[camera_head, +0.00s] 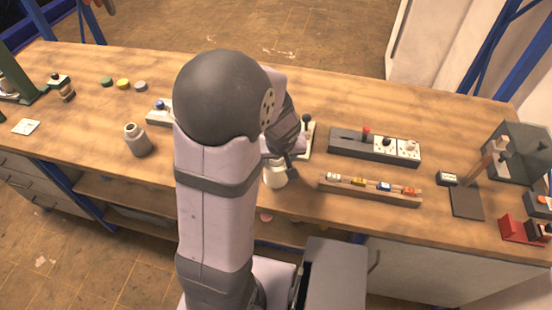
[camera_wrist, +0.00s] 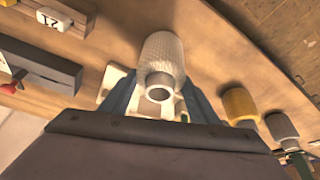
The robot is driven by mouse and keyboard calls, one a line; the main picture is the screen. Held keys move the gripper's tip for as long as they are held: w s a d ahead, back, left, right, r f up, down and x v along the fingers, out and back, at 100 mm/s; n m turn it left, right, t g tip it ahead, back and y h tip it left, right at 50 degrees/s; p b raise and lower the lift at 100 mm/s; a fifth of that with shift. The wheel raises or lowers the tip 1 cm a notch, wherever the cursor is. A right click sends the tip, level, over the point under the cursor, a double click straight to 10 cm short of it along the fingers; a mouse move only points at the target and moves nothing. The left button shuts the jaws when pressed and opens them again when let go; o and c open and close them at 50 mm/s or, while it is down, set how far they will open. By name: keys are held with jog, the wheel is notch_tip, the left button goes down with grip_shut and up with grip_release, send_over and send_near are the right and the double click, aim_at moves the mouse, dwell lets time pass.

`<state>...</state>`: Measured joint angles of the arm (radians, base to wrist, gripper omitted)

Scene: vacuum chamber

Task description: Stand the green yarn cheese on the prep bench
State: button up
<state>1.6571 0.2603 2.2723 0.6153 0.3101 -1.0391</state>
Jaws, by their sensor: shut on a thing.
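My gripper (camera_wrist: 160,98) is shut on a white, textured yarn cheese (camera_wrist: 162,52) with a grey hollow tube end facing the wrist camera. The fingers lie on either side of the tube. In the head view the white cheese (camera_head: 275,176) shows under my gripper, near the front edge of the prep bench (camera_head: 300,90); whether it touches the bench I cannot tell. A yellow cheese (camera_wrist: 240,104) and a grey cheese (camera_wrist: 281,125) stand to its right in the wrist view. The grey one also shows in the head view (camera_head: 137,140). I cannot make out a green cheese.
A grey switch box (camera_head: 375,148) and a wooden rack (camera_head: 370,191) of small coloured pieces lie to the right. Green, yellow and grey discs (camera_head: 123,83) lie at the back left. A dark plate (camera_head: 466,202) and a red holder (camera_head: 520,231) stand farther right. My arm hides the bench's middle.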

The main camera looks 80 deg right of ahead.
jog(key=shift+f, duration=0.2)
jog(key=o, duration=1.6)
jog(key=shift+r, duration=0.1)
jog(key=shift+r, duration=0.15)
jog(key=v, duration=1.2)
jog(key=shift+s+a, duration=0.1)
